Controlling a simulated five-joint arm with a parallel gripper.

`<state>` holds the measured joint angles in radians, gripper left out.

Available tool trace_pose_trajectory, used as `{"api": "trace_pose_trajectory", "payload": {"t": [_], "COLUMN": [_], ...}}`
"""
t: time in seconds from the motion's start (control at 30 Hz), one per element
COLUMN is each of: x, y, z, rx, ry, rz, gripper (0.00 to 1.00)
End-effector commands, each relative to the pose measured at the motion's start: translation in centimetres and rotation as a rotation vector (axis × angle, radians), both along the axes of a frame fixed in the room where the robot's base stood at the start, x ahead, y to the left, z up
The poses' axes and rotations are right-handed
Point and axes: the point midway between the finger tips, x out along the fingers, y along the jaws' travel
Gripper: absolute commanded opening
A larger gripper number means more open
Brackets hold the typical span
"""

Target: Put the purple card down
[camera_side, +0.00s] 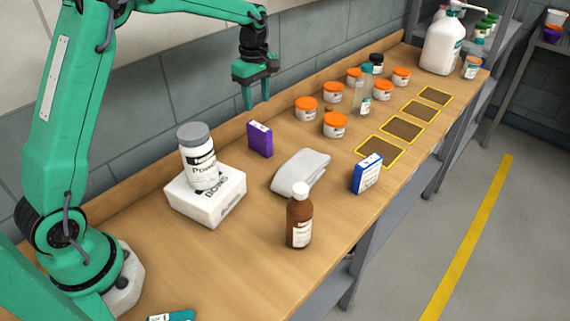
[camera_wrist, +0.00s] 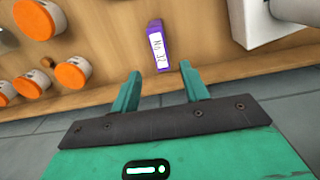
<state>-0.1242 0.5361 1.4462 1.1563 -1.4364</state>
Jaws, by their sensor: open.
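The purple card (camera_side: 260,140) is a small purple box that stands upright on the wooden bench, near the back ledge. It also shows in the wrist view (camera_wrist: 157,62), with its white label reading "No 32" towards me. My gripper (camera_side: 257,103) is open and empty, above the bench and behind the card in the side view. In the wrist view my two green fingers (camera_wrist: 161,88) are spread apart, with the card beyond their tips and clear of both.
A white box (camera_side: 228,205) with a grey-lidded jar on it, a folded cloth (camera_side: 301,172), a brown bottle (camera_side: 299,222) and a blue-white box (camera_side: 367,174) stand nearby. Several orange-lidded jars (camera_side: 335,125) stand farther right. Yellow-edged rectangles (camera_side: 380,151) line the front edge.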

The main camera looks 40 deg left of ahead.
Motion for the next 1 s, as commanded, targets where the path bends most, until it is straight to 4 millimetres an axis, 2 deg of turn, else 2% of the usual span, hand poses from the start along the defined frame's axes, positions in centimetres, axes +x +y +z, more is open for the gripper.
{"api": "trace_pose_trajectory", "payload": {"t": [0.17, 0.37, 0.7, 1.0], "x": [-1.0, -3.7, -10.1, -16.3], "y": [-0.5, -1.4, -3.2, -4.6], "z": [1.6, 4.6, 9.2, 11.4], "rx": [0.004, 0.017, 0.066, 0.135], "ry": [-0.023, -0.073, -0.171, -0.251], "rz": [-0.064, -0.221, -0.561, -0.859], "gripper": [0.45, 0.45, 0.45, 0.45]}}
